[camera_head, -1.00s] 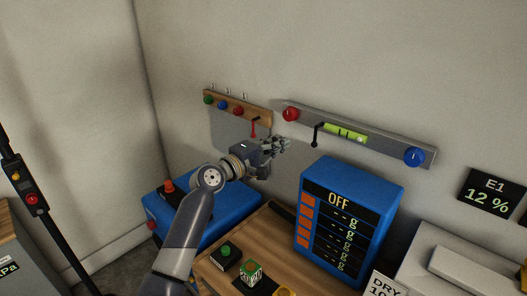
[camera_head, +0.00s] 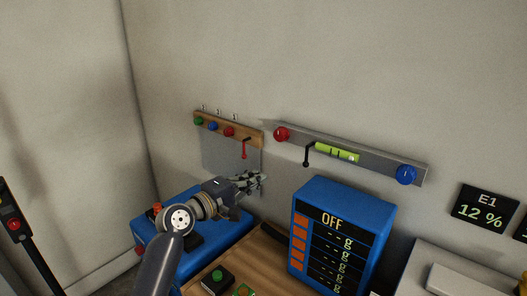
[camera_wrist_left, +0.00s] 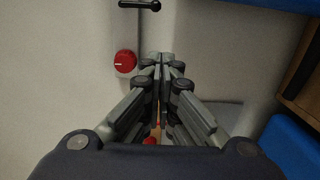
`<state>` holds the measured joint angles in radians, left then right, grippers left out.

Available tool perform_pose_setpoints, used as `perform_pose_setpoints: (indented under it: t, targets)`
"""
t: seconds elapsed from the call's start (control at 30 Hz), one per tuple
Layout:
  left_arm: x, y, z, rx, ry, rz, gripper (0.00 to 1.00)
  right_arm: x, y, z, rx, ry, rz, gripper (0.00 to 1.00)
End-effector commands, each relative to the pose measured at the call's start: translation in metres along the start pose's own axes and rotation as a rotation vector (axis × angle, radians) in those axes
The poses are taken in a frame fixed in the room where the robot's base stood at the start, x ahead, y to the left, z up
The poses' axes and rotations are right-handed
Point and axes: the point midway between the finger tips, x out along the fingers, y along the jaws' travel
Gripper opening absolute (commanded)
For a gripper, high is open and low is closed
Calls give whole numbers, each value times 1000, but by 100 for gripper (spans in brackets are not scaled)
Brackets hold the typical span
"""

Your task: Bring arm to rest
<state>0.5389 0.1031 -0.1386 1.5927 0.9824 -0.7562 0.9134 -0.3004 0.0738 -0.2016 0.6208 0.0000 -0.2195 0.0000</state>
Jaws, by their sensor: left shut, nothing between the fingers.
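My left gripper (camera_head: 262,180) is in front of the wall, below the wooden strip and left of the blue display box. Its fingers point right in the head view. In the left wrist view my left gripper (camera_wrist_left: 161,62) has its fingers together, with nothing between them. It appears apart from the wall fittings. My left arm comes up from the bottom of the head view. My right gripper is not in the head view.
A wooden strip (camera_head: 215,128) with coloured knobs and a grey rail (camera_head: 375,167) with red (camera_head: 281,134) and blue (camera_head: 406,175) knobs are on the wall. A blue display box (camera_head: 375,214) reads OFF. A blue box (camera_head: 222,236) lies below the gripper.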

Motion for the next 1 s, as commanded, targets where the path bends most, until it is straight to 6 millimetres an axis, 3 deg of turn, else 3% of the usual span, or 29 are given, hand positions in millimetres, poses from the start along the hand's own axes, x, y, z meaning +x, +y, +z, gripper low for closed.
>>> perform_pose_setpoints:
  t: [0.17,0.27,0.5,0.7,1.0]
  targets:
    - [-37,-87,32,199,-26,-189,0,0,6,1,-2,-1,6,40]
    - [-72,-140,54,346,-57,-326,0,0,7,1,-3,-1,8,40]
    - [-176,-241,101,660,-178,-654,0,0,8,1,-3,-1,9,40]
    - [-274,-289,131,857,-315,-908,0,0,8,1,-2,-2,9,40]
    - [-374,-307,157,999,-481,-1143,0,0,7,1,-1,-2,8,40]
